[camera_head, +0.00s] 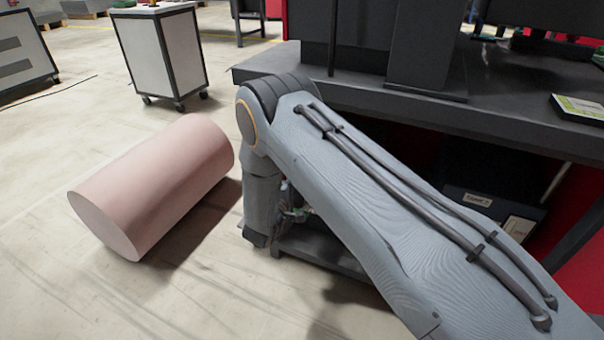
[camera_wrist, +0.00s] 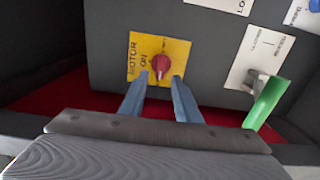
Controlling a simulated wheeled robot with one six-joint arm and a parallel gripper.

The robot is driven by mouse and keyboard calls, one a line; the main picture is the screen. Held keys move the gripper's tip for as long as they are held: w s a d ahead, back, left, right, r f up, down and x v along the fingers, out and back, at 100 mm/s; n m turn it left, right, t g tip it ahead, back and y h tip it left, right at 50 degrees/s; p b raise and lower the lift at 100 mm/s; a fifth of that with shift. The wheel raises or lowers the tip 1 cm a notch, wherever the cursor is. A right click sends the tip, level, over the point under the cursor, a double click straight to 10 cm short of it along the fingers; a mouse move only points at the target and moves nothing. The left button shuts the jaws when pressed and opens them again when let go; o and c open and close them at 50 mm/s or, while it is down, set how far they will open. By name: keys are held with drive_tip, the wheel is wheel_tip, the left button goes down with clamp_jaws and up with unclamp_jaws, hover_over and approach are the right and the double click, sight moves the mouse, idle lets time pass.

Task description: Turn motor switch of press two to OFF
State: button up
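The motor switch is a red knob (camera_wrist: 160,66) on a yellow plate (camera_wrist: 138,50), seen in the wrist view. The plate carries the words MOTOR and ON. It is fixed to a dark grey panel (camera_wrist: 110,25). My gripper (camera_wrist: 160,77) is open, with its two blue-grey fingers apart. The fingertips are just below the knob in the picture, one to each side. I cannot tell whether they touch the knob. In the camera_head view my arm hides my gripper and the switch is not visible.
A green lever (camera_wrist: 265,103) sticks out from a white plate (camera_wrist: 258,55) right of my fingers. In the head view, a dark bench (camera_head: 480,115) stands beside my arm. A pink cylinder (camera_head: 155,185) lies on the floor to the left, near a cart (camera_head: 165,50).

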drive_tip(key=p+v, duration=0.1)
drive_tip(key=v, duration=0.5)
drive_tip(key=shift+s, duration=0.2)
